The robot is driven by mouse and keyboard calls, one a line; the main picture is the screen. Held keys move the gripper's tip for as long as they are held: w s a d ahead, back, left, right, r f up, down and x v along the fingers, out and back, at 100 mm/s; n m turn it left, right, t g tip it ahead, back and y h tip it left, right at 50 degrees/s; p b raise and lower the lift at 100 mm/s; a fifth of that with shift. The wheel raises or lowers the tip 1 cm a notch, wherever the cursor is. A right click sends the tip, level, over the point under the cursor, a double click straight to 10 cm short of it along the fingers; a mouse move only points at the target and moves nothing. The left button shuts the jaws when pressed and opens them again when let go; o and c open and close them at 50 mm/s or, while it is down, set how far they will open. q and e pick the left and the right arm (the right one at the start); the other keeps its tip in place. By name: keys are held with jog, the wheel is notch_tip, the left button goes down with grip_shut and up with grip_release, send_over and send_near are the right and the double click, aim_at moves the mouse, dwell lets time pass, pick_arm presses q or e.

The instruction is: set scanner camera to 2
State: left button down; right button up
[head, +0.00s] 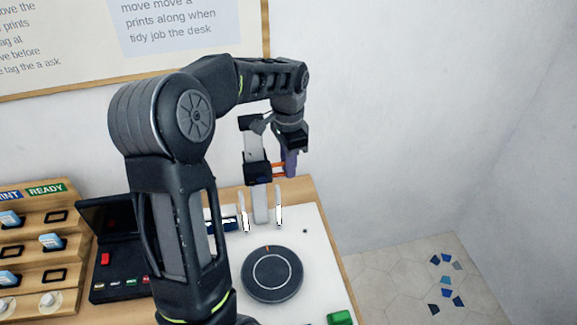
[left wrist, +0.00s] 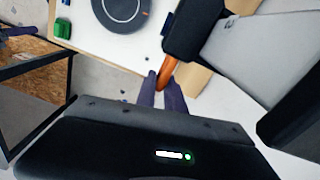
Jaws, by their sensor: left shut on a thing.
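The scanner camera's black carriage (head: 258,172) sits partway up a light grey post (head: 261,205) behind the round dark turntable (head: 271,272). An orange handle (head: 279,170) sticks out from the carriage's right side. My left gripper (head: 290,165) reaches over from above, and its purple fingers are shut on that handle. In the left wrist view the fingers (left wrist: 163,92) close on the end of the orange handle (left wrist: 167,70), beside the carriage (left wrist: 195,30). No number marks on the post are readable. A purple and dark shape at the wrist view's left edge may be my right gripper (left wrist: 18,31); its jaws are unclear.
A green block (head: 340,317) lies at the board's front right. A black control box (head: 120,265) with coloured buttons and a wooden rack (head: 40,235) with blue-topped pieces stand left. A wall sign (head: 180,22) hangs behind.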

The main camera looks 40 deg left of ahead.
pick_arm(q)
jog(key=c, duration=1.5)
grip_release()
notch_tip(320, 180, up, 8)
jog(key=shift+f+b, duration=0.1)
jog(key=shift+b, duration=0.55)
jog(key=shift+s+d+f, duration=0.1)
